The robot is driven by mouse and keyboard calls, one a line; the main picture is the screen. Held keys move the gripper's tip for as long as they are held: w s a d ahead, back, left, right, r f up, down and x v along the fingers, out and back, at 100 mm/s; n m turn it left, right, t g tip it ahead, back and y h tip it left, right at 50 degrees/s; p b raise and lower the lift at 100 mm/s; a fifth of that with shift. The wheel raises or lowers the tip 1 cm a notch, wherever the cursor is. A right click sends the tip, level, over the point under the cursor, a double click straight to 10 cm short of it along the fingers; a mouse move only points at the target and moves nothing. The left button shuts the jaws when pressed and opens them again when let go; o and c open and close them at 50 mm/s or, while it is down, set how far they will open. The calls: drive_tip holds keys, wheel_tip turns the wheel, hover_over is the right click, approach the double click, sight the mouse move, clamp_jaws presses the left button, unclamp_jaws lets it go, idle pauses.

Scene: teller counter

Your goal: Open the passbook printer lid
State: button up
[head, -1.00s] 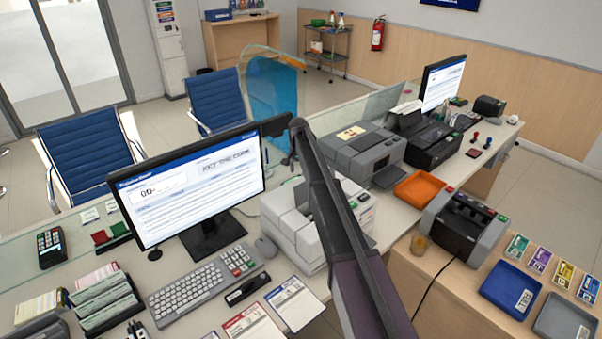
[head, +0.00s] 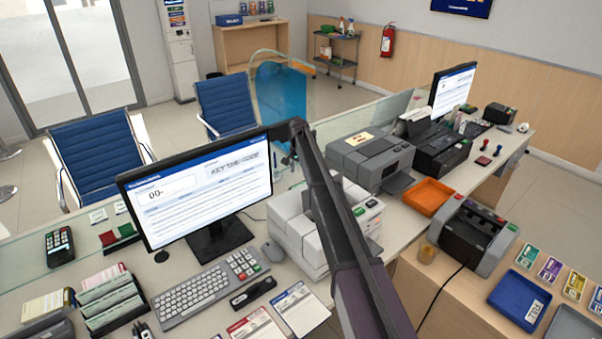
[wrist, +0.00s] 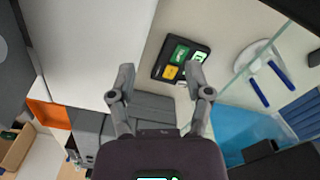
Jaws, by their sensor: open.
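The grey printer (head: 362,152) with a cream and yellow label on its top seems to be the passbook printer. It stands on the counter behind the white machine, and its lid looks shut. Part of a grey machine, likely this printer, shows in the wrist view (wrist: 140,108), beyond and partly behind my fingers. My gripper (wrist: 160,72) is open with nothing between its fingertips. In the head view my arm rises across the middle to near the monitor's right edge, and the fingers cannot be made out there.
A white machine (head: 292,226) stands partly behind my arm. A monitor (head: 200,190) is on its left. An orange tray (head: 427,196) and a black printer (head: 446,150) are to the grey printer's right. A glass screen (head: 392,106) runs along the counter. A note counter (head: 470,240) stands in front.

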drive_tip(key=shift+w+a+f, duration=0.1)
drive_tip(key=shift+w+a, duration=0.65)
drive_tip(key=shift+w, duration=0.25)
drive_tip(key=shift+w+a+f, duration=0.1)
drive_tip(key=shift+w+a, duration=0.6)
drive_tip(key=shift+w, duration=0.25)
